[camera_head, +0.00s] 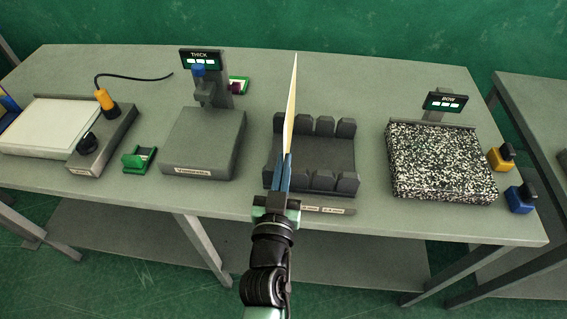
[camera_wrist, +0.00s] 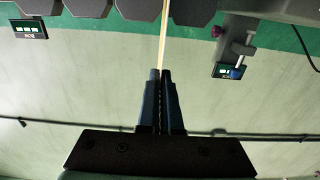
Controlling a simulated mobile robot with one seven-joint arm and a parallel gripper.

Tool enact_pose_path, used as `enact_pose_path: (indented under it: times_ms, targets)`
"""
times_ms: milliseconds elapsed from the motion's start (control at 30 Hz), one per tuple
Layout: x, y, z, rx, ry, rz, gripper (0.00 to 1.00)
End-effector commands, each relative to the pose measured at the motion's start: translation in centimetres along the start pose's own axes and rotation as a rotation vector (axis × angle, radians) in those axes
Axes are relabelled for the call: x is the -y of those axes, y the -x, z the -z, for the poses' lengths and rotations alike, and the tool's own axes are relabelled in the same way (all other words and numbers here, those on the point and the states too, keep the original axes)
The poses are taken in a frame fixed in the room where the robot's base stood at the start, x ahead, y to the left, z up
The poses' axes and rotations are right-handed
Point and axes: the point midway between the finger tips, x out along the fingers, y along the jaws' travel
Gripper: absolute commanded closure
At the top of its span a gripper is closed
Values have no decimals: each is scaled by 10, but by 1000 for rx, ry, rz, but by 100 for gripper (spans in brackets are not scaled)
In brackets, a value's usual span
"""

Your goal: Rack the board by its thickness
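My gripper (camera_head: 284,178) is shut on a thin pale board (camera_head: 291,106), which stands upright on edge and points away from me. In the wrist view the gripper (camera_wrist: 161,76) pinches the board (camera_wrist: 164,40), seen edge-on as a narrow cream strip. The board is above or in front of the dark slotted rack (camera_head: 340,152); I cannot tell whether it touches the rack. Labels on the rack's front strip (camera_head: 330,210) are too small to read fully. The thickness gauge (camera_head: 204,140), with a display (camera_head: 200,58) reading THICK, stands left of the rack.
A speckled plate (camera_head: 440,160) with a BOW display (camera_head: 446,102) is at the right, beside yellow (camera_head: 497,160) and blue (camera_head: 518,200) blocks. A green clip-like item (camera_head: 138,160) lies left of the gauge. A pale pad (camera_head: 50,126) is at far left.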

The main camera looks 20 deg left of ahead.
Motion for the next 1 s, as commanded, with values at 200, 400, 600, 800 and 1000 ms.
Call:
enact_pose_path:
  times_ms: [200,400,600,800,1000]
  targets:
    - [0,0,-6,-3,0,0,100]
    - [0,0,-12,-3,0,0,100]
    - [0,0,-17,-3,0,0,100]
    - [0,0,-18,-3,0,0,86]
    - [0,0,-18,-1,0,0,84]
